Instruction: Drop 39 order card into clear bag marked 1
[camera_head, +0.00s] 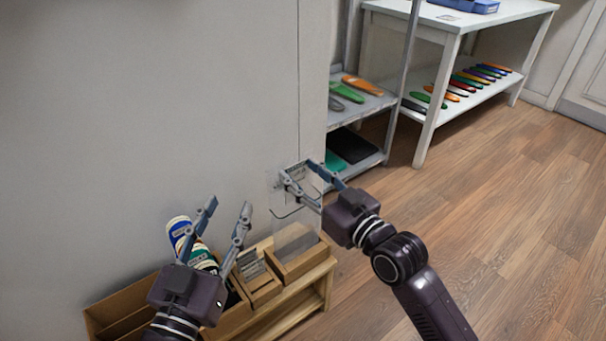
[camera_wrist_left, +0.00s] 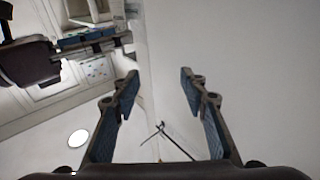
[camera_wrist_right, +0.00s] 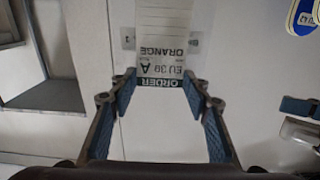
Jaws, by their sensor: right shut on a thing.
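The order card (camera_wrist_right: 162,58) shows in the right wrist view with ORDER, EU 39, A and ORANGE printed on it, upside down. My right gripper (camera_head: 297,170) is shut on it, with the fingertips at its two sides (camera_wrist_right: 160,80). In the head view the card is small at those fingertips. A clear bag (camera_head: 294,235) hangs or stands just below my right gripper, over a wooden box; a dark wire shows near its top. I cannot read a mark 1 on it. My left gripper (camera_head: 229,204) is open and empty, left of the bag.
A low wooden bench (camera_head: 318,277) carries wooden boxes, a small card holder (camera_head: 250,265) and rolled labelled items (camera_head: 180,232). A pale wall stands behind. A grey shelf (camera_head: 362,104) and a white table (camera_head: 430,98) hold colored insoles. The floor at right is free.

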